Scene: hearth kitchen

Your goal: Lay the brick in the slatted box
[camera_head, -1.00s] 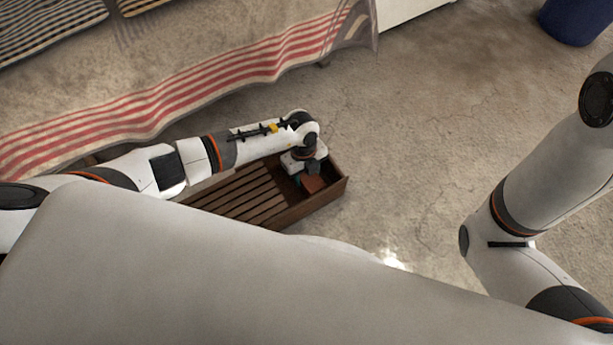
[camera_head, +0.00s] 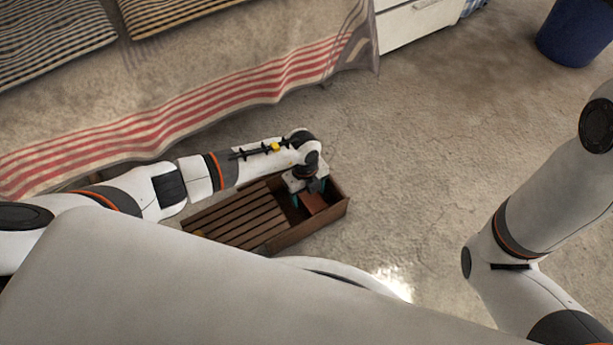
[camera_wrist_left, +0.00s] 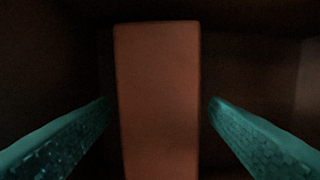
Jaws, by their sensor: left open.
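The reddish-brown brick (camera_head: 313,204) is in the right end of the dark wooden slatted box (camera_head: 305,230), beside the slats. In the left wrist view the brick (camera_wrist_left: 158,140) shows as a long block between the teal fingers. My left gripper (camera_head: 310,193) is over that end of the box, pointing down. It is open, with a dark gap between each finger and the brick. The brick's underside is hidden, so I cannot tell just how it rests. My right gripper is out of view.
A bench draped with a red-striped cloth (camera_head: 200,110) stands behind the box. A white drawer unit (camera_head: 415,20) and a blue bin (camera_head: 575,32) are at the back right. The concrete floor (camera_head: 420,140) right of the box is clear. My right arm is at the right edge.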

